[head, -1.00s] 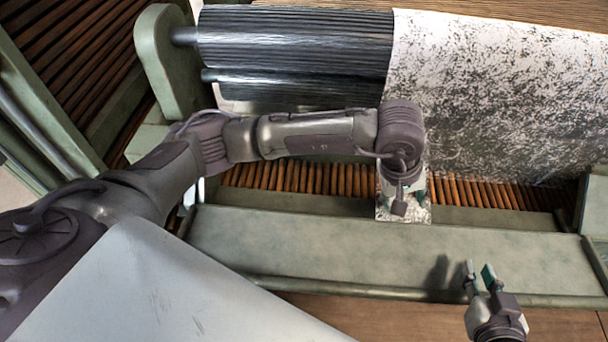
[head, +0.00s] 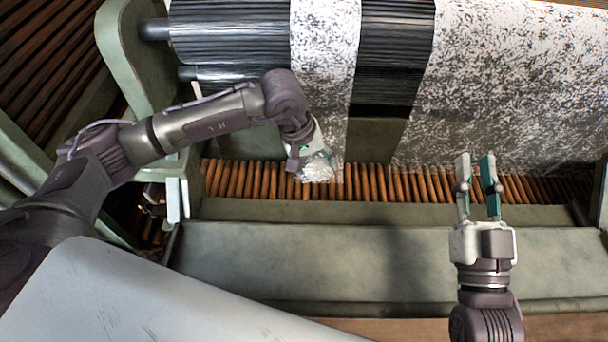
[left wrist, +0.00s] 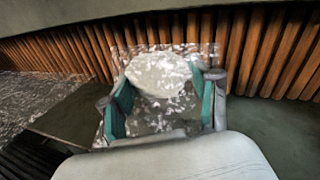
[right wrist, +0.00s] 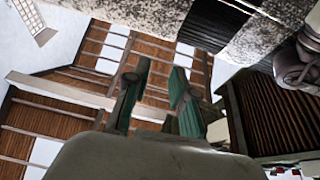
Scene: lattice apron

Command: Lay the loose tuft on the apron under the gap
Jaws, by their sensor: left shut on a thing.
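The loose tuft (head: 320,175) is a pale speckled piece. In the left wrist view it shows as a flat speckled sheet with a rounded white lump (left wrist: 160,72) between the fingers. My left gripper (head: 316,160) is shut on it, over the brown slatted apron (head: 375,185); I cannot tell whether the tuft touches the slats. The dark gap (head: 390,70) in the speckled web (head: 520,80) lies up and to the right of the tuft. My right gripper (head: 477,170) is open and empty, in front of the apron's right part.
A narrow web strip (head: 325,45) borders the gap on the left. Dark ribbed rollers (head: 225,40) lie bare farther left, beside a green end frame (head: 128,60). A green ledge (head: 300,260) runs along the front. Apron slats right of the tuft are clear.

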